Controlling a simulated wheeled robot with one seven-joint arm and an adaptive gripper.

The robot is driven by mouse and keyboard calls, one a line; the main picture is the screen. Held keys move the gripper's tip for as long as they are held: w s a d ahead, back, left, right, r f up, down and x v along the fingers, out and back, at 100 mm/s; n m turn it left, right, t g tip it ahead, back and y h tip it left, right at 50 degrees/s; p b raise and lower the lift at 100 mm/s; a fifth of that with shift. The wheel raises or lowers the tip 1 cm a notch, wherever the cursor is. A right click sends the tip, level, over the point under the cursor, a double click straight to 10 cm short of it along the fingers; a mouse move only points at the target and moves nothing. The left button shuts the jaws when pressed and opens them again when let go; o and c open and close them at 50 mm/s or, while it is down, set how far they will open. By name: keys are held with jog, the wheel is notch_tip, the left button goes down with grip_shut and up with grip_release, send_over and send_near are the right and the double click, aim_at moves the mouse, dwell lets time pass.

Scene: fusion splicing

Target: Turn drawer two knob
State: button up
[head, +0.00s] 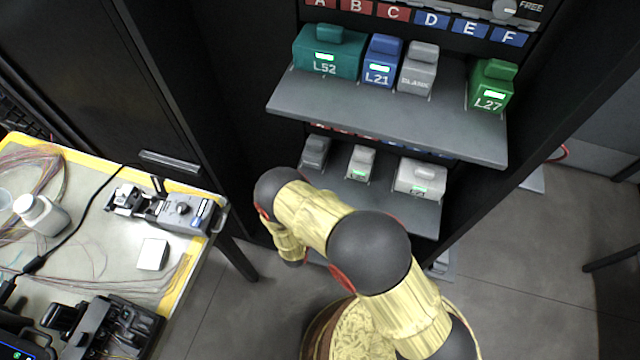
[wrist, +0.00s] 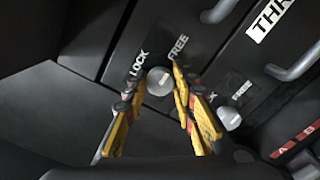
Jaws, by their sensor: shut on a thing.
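A round silver knob (wrist: 159,81) shows in the wrist view on a dark drawer front, between the white words LOCK and FREE. My gripper (wrist: 154,84) has its yellow and black fingers on either side of this knob and is shut on it. The drawer's number is not readable in view. The neighbouring drawer front has a label starting THR (wrist: 268,18) and its own silver knob (wrist: 229,118). In the head view my arm covers the lower cabinet, and the gripper and held knob are hidden.
A worktable (head: 110,285) with a splicing device (head: 185,212) and loose fibres is at the left. Grey drawer handles (wrist: 218,10) stick out near the fingers.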

dwell(0.4)
jog(key=o, duration=1.2)
jog(key=shift+c, duration=0.2)
jog(key=shift+s, duration=0.1)
jog(key=v, duration=1.1)
jog(key=shift+s+a, duration=0.15)
jog(key=shift+s, duration=0.25)
